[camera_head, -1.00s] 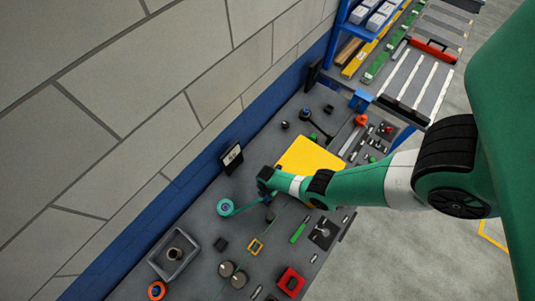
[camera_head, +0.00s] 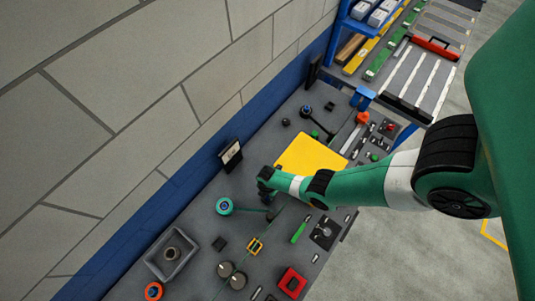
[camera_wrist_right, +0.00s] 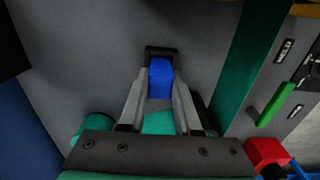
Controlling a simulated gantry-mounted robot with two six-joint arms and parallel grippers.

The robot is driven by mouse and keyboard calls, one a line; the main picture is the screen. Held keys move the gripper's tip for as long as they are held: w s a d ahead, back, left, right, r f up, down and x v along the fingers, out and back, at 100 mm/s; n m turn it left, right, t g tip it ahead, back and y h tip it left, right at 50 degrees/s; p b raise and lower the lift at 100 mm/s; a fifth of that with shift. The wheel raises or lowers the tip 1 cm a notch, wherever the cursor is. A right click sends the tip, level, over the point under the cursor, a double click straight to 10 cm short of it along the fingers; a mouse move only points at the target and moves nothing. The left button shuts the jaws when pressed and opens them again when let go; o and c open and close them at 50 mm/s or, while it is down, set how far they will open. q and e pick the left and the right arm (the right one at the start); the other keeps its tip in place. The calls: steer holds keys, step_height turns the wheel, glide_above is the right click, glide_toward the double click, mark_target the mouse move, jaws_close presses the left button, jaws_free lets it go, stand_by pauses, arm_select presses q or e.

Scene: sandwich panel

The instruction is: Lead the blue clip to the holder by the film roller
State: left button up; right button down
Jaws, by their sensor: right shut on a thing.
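My right gripper (camera_head: 270,212) hangs over the bench just right of the teal film roller (camera_head: 224,206), and its fingers look small and dark there. In the right wrist view its fingers (camera_wrist_right: 161,98) are shut on the blue clip (camera_wrist_right: 160,77). A black frame-like piece (camera_wrist_right: 160,50), perhaps the holder, stands right at the clip's far end; I cannot tell whether the clip is seated in it. Teal material (camera_wrist_right: 158,123) shows between the finger bases. The clip is too small to make out in the head view. My left gripper is not in view.
A yellow panel (camera_head: 308,155) lies beyond my right wrist. A small screen (camera_head: 231,155) stands near the wall. A grey bin (camera_head: 172,254), round weights, a red square piece (camera_head: 292,283) and a green-handled tool (camera_head: 299,230) lie on the nearer bench.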

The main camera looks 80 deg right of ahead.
steer(key=shift+f, duration=0.4)
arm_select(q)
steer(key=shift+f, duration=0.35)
arm_select(e)
steer(key=c, duration=0.5)
jaws_free()
